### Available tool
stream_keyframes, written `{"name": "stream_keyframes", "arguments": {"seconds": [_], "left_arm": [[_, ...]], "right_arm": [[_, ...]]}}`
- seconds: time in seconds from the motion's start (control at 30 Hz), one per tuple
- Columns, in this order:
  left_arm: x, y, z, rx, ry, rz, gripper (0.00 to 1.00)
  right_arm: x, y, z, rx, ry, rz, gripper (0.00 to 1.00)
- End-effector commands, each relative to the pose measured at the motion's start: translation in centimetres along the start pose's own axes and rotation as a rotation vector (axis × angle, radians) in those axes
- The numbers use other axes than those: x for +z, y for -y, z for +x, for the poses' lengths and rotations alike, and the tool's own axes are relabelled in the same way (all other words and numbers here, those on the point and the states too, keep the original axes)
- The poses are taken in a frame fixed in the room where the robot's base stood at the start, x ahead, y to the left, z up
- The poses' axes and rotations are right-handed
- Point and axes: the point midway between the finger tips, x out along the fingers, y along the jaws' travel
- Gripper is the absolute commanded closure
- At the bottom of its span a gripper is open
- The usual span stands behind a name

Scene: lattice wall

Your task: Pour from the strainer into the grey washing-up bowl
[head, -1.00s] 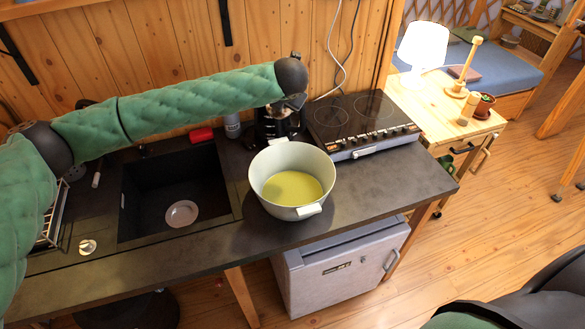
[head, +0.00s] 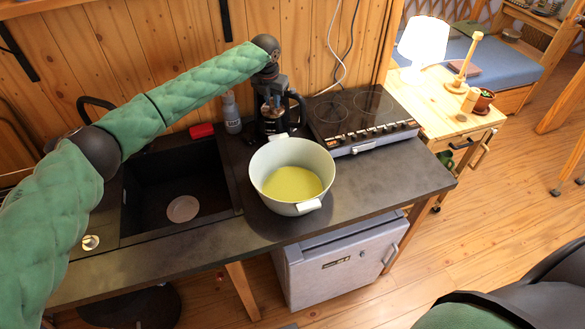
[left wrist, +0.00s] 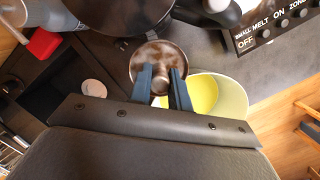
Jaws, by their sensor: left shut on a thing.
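The grey washing-up bowl (head: 262,172) looks like a pale grey round vessel with side handles, holding yellow-green contents. It stands on the dark counter right of the sink and shows partly in the left wrist view (left wrist: 236,97). My left gripper (head: 271,88) points down behind the bowl. In the left wrist view its fingers (left wrist: 161,78) are shut on the knob-like middle of a round shiny metal thing (left wrist: 148,56). This may be the strainer; I cannot tell for sure. In the head view it is small and partly hidden in front of dark kitchenware. My right gripper is out of view.
A black handled vessel (head: 296,112) stands behind the bowl, beside a grey bottle (head: 231,113) and a red object (head: 201,131). The hob (head: 362,118) is to the right. The sink (head: 165,185) is to the left. Bare counter (head: 385,180) lies right of the bowl.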

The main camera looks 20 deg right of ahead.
Motion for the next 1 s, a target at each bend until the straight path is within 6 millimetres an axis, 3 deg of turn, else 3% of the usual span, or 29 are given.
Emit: {"name": "stream_keyframes", "arguments": {"seconds": [0.1, 0.47, 1.0], "left_arm": [[0.4, -0.5, 0.9, -0.021, -0.021, -0.005, 1.0], [0.5, -0.7, 0.9, -0.028, -0.027, -0.004, 1.0], [1.1, -0.8, -2.6, -0.027, -0.027, -0.004, 1.0]], "right_arm": [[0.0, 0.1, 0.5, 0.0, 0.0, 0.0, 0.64], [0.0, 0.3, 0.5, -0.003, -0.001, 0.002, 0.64], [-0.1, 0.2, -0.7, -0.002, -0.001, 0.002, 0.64]]}}
